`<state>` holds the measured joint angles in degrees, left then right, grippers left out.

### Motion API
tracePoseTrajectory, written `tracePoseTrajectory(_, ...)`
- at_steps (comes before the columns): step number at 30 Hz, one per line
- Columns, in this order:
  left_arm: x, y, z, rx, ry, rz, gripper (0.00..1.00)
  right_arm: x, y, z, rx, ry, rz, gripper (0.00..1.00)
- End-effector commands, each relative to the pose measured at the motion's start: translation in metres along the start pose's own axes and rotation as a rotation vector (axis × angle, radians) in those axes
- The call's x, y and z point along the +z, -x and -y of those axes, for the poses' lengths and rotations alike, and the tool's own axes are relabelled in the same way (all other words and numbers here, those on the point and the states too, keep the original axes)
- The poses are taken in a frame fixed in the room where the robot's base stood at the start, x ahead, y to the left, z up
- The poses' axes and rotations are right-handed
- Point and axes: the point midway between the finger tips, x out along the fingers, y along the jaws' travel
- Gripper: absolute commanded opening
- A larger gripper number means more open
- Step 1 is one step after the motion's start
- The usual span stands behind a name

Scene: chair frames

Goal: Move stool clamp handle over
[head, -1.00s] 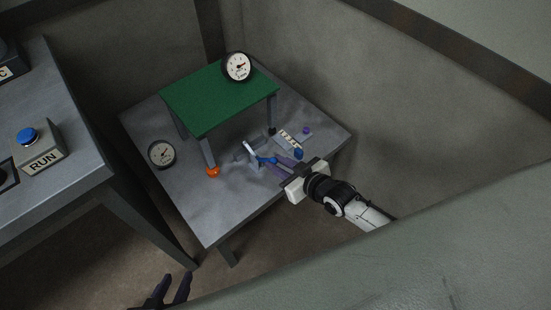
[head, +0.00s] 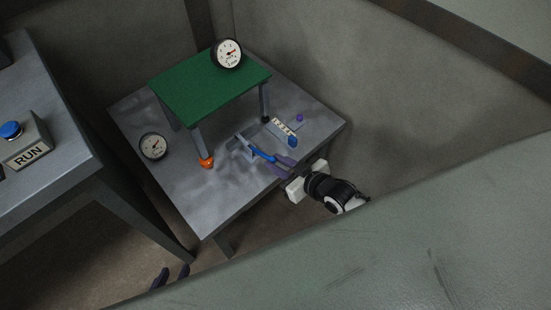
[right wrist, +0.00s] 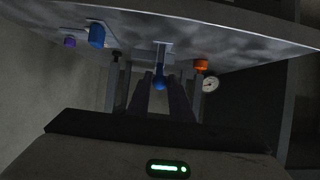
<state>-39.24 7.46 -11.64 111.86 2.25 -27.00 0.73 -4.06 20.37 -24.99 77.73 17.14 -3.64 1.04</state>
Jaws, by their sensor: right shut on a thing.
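The stool has a green top (head: 210,84) and grey legs, with an orange foot (head: 206,162) on the front leg. The clamp's blue handle (head: 262,153) runs from a grey bracket on the table beside the stool towards my right gripper (head: 283,164). My right gripper is shut on the handle's near end. In the right wrist view the rounded blue handle end (right wrist: 159,84) sits between the dark fingers (right wrist: 160,98). My left gripper (head: 171,275) is at the bottom left, its two fingertips apart and empty, mostly hidden by a grey-green surface.
A gauge (head: 228,54) stands by the stool's back edge and another gauge (head: 153,146) at the table's left. A labelled plate (head: 283,129) with a blue knob (head: 292,141) and a purple knob (head: 299,117) lies right of the clamp. A RUN button box (head: 24,142) is on the left bench.

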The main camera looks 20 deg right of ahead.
Motion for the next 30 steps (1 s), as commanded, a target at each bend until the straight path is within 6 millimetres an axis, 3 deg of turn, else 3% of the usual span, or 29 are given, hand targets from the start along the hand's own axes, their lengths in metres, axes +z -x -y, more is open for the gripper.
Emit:
tracePoseTrajectory(2, 0.003, -0.002, 0.0, 0.0, 0.0, 0.0, 0.31, 0.01, 0.0, 0.0, 0.0, 0.0, 0.008, 0.07)
tracePoseTrajectory(30, 0.01, -0.009, 0.001, 0.0, 0.0, 0.002, 0.31, 0.026, -0.002, 0.0, 0.0, 0.001, 0.008, 0.07)
